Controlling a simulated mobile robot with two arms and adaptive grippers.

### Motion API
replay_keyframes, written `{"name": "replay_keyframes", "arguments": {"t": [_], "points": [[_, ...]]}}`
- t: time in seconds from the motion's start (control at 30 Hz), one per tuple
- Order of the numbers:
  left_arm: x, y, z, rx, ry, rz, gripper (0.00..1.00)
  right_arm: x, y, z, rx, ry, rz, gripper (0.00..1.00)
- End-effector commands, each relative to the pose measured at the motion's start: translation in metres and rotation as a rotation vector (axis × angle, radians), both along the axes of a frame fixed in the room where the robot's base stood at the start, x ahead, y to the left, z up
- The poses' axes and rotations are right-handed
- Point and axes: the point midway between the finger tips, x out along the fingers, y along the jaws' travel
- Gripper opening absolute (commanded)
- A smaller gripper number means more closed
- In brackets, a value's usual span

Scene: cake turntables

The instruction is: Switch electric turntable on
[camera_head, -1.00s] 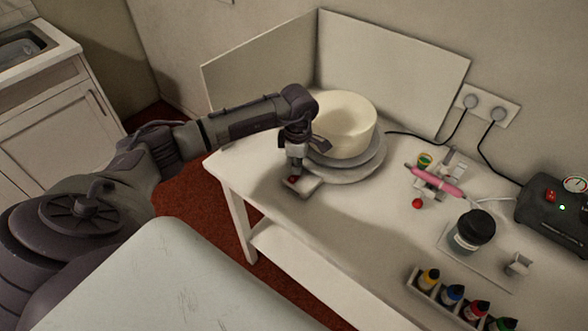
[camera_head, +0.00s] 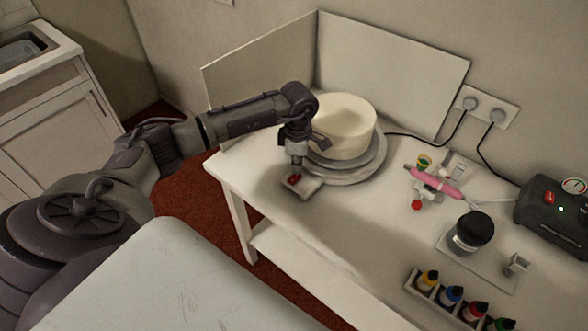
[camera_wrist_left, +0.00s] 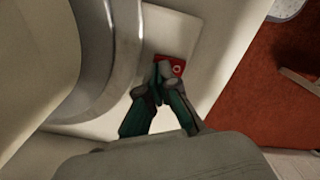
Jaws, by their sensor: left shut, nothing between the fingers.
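The electric turntable (camera_head: 352,172) stands on the white table, with a cream cake (camera_head: 345,125) on its plate. Its switch box sticks out at the front left, with a red rocker switch (camera_head: 294,178) on top. My left gripper (camera_head: 297,163) points down over the switch, shut and empty. In the left wrist view the fingertips (camera_wrist_left: 164,74) overlap the red switch (camera_wrist_left: 178,67), which bears a white ring mark. The fingers hide part of the switch, and I cannot tell whether they touch it. My right gripper is out of view.
White panels (camera_head: 395,75) stand behind the turntable. To the right are a pink airbrush (camera_head: 436,184) on its stand, a dark-lidded jar (camera_head: 471,231), colour bottles (camera_head: 452,295) in a rack and a black compressor (camera_head: 550,210). The table front between is bare.

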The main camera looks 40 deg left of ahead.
Motion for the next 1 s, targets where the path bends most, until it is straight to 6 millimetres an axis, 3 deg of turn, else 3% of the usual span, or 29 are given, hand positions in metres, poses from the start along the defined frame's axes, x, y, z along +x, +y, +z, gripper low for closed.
{"name": "replay_keyframes", "arguments": {"t": [0.53,1.0], "points": [[0.0,0.0,0.047,0.0,-0.001,0.0,0.0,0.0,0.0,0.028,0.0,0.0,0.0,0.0],[0.0,0.0,0.049,0.0,-0.001,0.001,0.0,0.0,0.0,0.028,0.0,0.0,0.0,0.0]]}}
